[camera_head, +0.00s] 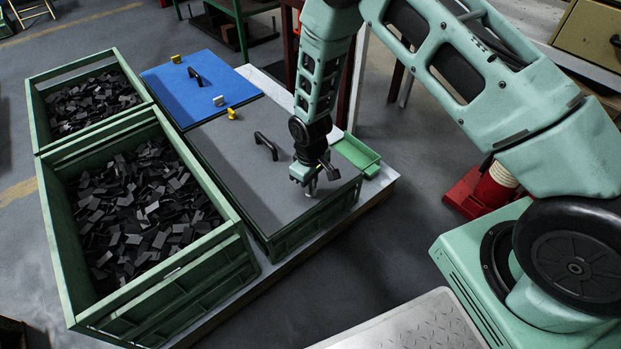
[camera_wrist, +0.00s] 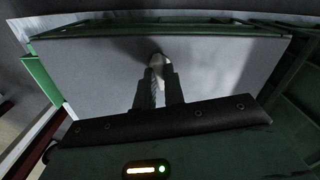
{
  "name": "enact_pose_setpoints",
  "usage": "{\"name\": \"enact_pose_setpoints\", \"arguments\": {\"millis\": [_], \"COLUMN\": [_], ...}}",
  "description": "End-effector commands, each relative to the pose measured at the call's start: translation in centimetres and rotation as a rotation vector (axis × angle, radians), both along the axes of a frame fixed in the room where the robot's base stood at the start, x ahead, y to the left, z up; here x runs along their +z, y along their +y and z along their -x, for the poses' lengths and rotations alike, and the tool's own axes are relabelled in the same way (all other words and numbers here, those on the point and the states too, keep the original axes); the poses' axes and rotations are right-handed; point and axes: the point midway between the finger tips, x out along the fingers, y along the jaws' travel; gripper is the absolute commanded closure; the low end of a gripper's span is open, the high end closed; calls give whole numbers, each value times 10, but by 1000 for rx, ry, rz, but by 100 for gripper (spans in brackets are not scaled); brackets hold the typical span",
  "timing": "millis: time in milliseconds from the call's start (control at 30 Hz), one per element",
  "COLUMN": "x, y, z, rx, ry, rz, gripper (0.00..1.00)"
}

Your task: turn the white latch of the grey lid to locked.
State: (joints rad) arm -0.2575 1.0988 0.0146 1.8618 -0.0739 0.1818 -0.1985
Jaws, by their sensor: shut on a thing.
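The grey lid (camera_head: 235,155) lies flat on a green crate and has a black handle (camera_head: 266,146) near its middle. My gripper (camera_head: 311,187) points down at the lid's near right part. In the wrist view my gripper (camera_wrist: 158,82) is shut on the white latch (camera_wrist: 157,61), whose pale top shows between the fingertips. In the head view the fingers mostly cover the latch. I cannot tell which way the latch is turned. A yellow latch (camera_head: 232,113) sits at the grey lid's far edge.
A blue lid (camera_head: 190,90) with its own white latch (camera_head: 218,101) and yellow latch (camera_head: 175,59) lies behind. Two green crates of dark stamped parts (camera_head: 140,215) (camera_head: 90,103) stand on the left. A small green tray (camera_head: 357,153) is right of the grey lid.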

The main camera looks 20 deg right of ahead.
Motion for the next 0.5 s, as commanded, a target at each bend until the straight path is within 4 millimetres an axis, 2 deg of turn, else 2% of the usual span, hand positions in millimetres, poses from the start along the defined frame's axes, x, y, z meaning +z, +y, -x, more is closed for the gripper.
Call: {"name": "enact_pose_setpoints", "arguments": {"millis": [233,500], "x": [1,0], "y": [0,0], "z": [0,0], "rx": [-123,-179], "ry": [0,0], "rz": [0,0], "gripper": [100,100]}}
